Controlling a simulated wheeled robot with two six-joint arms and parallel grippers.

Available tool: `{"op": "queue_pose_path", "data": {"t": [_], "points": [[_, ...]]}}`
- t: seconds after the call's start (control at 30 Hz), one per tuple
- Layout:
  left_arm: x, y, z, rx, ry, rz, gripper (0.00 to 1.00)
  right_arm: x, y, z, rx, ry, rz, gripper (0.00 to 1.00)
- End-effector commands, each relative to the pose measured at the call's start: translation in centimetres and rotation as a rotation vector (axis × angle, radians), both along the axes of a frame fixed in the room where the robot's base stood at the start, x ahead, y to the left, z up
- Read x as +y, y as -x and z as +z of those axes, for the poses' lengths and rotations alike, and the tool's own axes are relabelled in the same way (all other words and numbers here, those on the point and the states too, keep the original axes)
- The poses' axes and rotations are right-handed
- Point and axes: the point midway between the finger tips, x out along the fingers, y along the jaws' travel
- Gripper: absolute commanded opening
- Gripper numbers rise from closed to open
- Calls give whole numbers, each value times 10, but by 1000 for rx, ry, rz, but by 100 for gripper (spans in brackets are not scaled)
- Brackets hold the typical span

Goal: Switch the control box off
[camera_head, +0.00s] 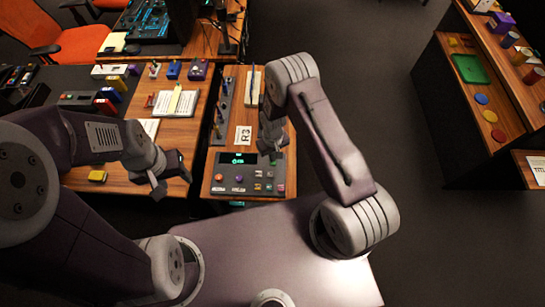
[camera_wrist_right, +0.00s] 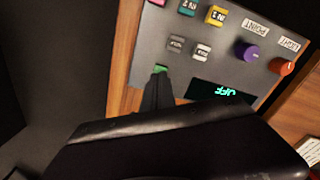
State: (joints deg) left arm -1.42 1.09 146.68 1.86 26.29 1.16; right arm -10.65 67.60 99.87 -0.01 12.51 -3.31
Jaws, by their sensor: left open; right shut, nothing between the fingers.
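The control box (camera_head: 247,188) is a dark grey panel on the wooden desk in the head view. Its display (camera_head: 238,158) shows lit green text, which looks like OFF upside down in the right wrist view (camera_wrist_right: 225,91). A green button (camera_wrist_right: 161,69) sits beside the display, partly hidden by my right gripper (camera_wrist_right: 158,76). That gripper is shut and empty, its tip at or just over the button; contact cannot be told. In the head view my right gripper (camera_head: 271,148) is above the box's far right corner. My left gripper (camera_head: 171,178) is open and empty, left of the box.
The panel also has a purple knob (camera_wrist_right: 247,52), an orange knob (camera_wrist_right: 282,67) and several small labelled buttons. A row of levers (camera_head: 220,110) and a card marked R3 (camera_head: 243,135) lie behind the box.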

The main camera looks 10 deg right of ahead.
Motion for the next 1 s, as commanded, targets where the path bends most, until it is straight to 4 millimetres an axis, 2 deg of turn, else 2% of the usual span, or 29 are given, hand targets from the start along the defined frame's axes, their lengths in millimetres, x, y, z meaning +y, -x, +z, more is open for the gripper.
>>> {"op": "queue_pose_path", "data": {"t": [0.03, 0.4, 0.93, 1.0], "points": [[0, 0, 8, 0, 0, 0, 52, 0, 0, 10, 0, 0, 0, 0], [0, 0, 34, 0, 0, 0, 52, 0, 0, 45, 0, 0, 0, 0], [0, 0, 33, 0, 0, 0, 52, 0, 0, 44, 0, 0, 0, 0], [0, 0, 27, 0, 0, 0, 52, -2, -4, 42, -8, -1, -7, 0]]}}
